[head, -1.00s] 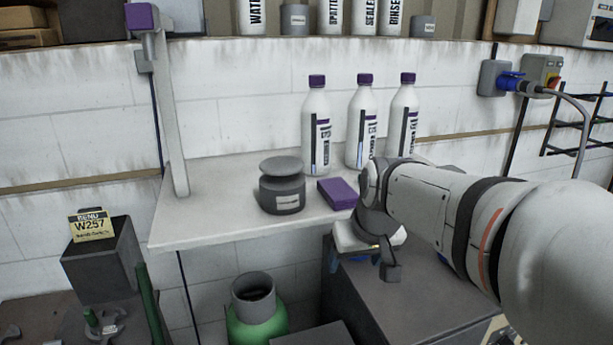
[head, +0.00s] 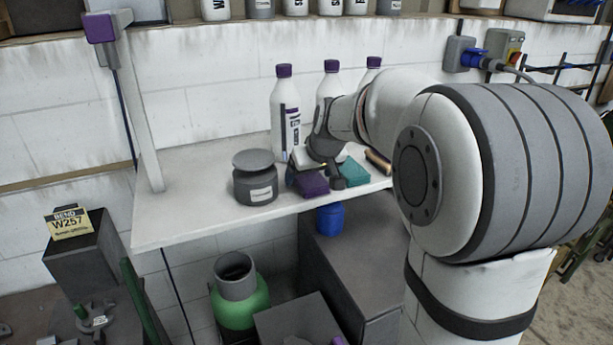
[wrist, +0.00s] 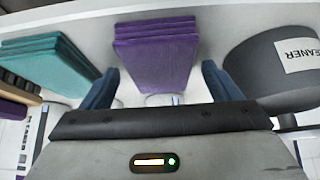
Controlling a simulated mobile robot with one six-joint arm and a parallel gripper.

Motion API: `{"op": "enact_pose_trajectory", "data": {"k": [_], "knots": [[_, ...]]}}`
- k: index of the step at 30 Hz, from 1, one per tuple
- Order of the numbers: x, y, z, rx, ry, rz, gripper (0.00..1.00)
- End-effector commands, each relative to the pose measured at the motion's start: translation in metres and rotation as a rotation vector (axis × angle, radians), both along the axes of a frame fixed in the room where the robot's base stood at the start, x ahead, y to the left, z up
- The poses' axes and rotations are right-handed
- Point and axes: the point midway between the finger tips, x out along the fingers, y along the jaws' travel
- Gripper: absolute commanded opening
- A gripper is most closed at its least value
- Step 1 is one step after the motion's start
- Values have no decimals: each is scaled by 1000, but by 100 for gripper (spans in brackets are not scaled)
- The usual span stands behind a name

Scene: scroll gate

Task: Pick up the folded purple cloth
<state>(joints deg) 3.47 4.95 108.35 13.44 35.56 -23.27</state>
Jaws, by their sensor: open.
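The folded purple cloth (head: 311,184) lies on the white shelf, between the grey jar and a teal folded cloth. In the wrist view the purple cloth (wrist: 156,55) shows as a layered stack between the two blue fingers. My gripper (wrist: 160,88) is open, one finger on each side of the cloth's near part, with a visible gap on each side. In the head view my gripper (head: 320,172) is at the cloth, partly hidden by my wrist.
The grey jar (head: 255,182) stands close by on the left; the teal folded cloth (head: 354,172) is on the right. White bottles with purple caps (head: 286,115) stand behind. The shelf's left part (head: 190,205) is clear. A blue container (head: 330,220) sits below the shelf edge.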

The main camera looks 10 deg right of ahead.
Motion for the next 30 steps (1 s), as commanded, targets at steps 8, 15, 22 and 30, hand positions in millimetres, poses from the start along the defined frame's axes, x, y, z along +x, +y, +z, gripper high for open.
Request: {"op": "enact_pose_trajectory", "data": {"k": [8,15,22,30], "knots": [[1,1,-2,-1,0,1,81],[1,1,-2,-1,0,1,62],[1,1,-2,0,0,2,43],[1,1,-2,0,0,2,35]]}}
